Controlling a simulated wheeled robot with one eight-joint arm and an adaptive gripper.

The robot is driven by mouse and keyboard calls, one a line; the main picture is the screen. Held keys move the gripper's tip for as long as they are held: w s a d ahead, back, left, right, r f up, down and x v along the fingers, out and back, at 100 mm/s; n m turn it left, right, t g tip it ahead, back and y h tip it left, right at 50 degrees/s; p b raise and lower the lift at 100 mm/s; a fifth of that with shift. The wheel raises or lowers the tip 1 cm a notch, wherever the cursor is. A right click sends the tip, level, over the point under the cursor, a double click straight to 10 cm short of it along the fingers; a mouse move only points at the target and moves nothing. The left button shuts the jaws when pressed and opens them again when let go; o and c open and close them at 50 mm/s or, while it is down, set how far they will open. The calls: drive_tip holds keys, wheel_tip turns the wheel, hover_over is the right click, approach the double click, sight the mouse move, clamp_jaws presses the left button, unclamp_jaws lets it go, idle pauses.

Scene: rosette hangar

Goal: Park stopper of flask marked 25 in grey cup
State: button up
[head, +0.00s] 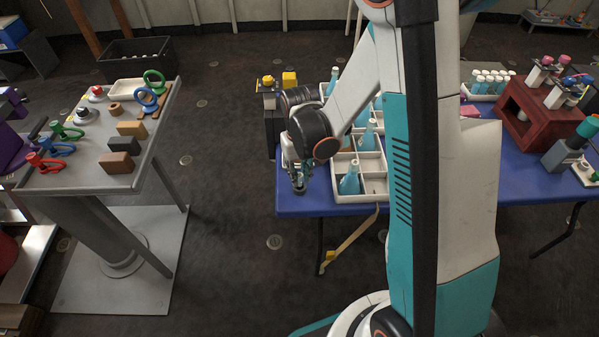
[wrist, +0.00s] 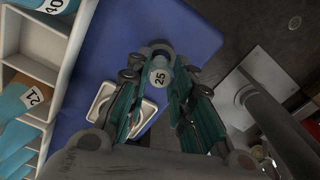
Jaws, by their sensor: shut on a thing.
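My gripper (head: 299,172) hangs low over the near left corner of the blue table. In the wrist view my gripper (wrist: 158,92) is shut on a small pale stopper marked 25 (wrist: 158,77). The dark grey cup (head: 299,189) stands on the table right under the fingertips. Its rim (wrist: 155,47) shows around the far side of the stopper. I cannot tell whether the stopper touches the cup. The white divided rack (head: 340,197) stands to the right with teal flasks. A flask (head: 349,181) is in its front left compartment. I cannot tell which flask is number 25.
In the wrist view, flasks marked 40 (wrist: 54,6) and 21 (wrist: 34,97) are in the rack. A small white tray (wrist: 103,100) lies beside my fingers. A dark red block (head: 527,115) stands on the table's right. A grey stand (head: 70,180) with handles is left across open floor.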

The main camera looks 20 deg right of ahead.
drive_tip(key=shift+f, duration=0.15)
idle(0.3)
drive_tip(key=shift+f+b, duration=0.8)
drive_tip(key=shift+b, duration=0.05)
drive_tip(key=shift+f, duration=0.2)
drive_tip(key=shift+f+b, duration=0.25)
drive_tip(key=shift+b, duration=0.2)
drive_tip(key=o, duration=1.4)
drive_tip(key=shift+r, duration=0.15)
drive_tip(key=shift+r+p, duration=1.95)
drive_tip(key=shift+r, duration=0.95)
